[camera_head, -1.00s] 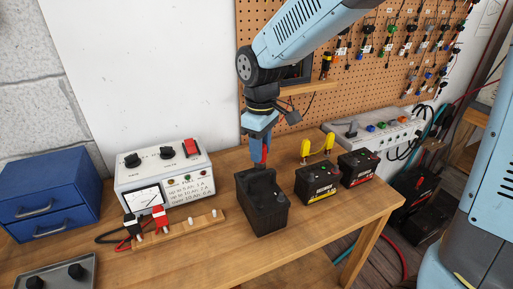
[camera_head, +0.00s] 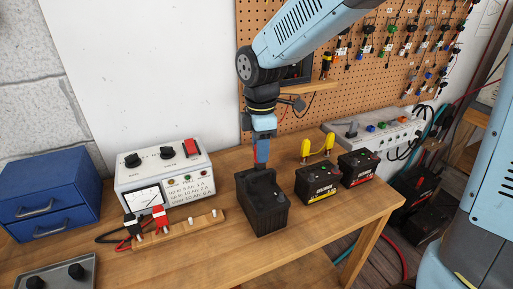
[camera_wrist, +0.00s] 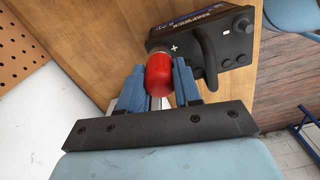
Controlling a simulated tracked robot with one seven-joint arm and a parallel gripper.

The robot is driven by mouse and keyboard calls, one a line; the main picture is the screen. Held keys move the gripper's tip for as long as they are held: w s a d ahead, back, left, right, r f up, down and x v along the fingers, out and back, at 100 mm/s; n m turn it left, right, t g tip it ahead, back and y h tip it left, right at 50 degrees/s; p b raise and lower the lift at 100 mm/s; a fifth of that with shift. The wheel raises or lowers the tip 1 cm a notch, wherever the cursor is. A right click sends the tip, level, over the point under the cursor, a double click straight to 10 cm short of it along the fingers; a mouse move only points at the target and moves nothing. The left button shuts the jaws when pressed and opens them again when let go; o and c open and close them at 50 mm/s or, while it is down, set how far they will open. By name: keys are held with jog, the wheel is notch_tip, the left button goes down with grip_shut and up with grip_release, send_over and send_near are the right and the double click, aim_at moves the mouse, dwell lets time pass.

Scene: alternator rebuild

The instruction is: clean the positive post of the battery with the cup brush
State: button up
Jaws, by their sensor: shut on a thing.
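The black battery (camera_head: 262,215) stands upright on the bench and shows in the wrist view (camera_wrist: 233,25) with a white plus sign on its top. My gripper (camera_head: 261,158) is above the battery's rear end, fingers pointing down. In the wrist view my gripper (camera_wrist: 159,88) is shut on the cup brush (camera_wrist: 159,75), which has a red body. The brush's far end lies at the battery's edge beside the plus sign. The positive post is hidden behind the brush, and I cannot tell whether they touch.
Two smaller black batteries (camera_head: 316,183) (camera_head: 357,168) stand to the right, with a yellow-ended tool (camera_head: 318,147) behind. A white meter box (camera_head: 165,176), a wooden strip with clamps (camera_head: 180,231) and a blue drawer box (camera_head: 47,195) are left.

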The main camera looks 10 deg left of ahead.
jog(key=shift+n, duration=0.5)
jog(key=m, duration=0.9)
jog(key=shift+m, duration=0.4)
jog(key=n, duration=0.9)
jog(key=shift+n, duration=0.4)
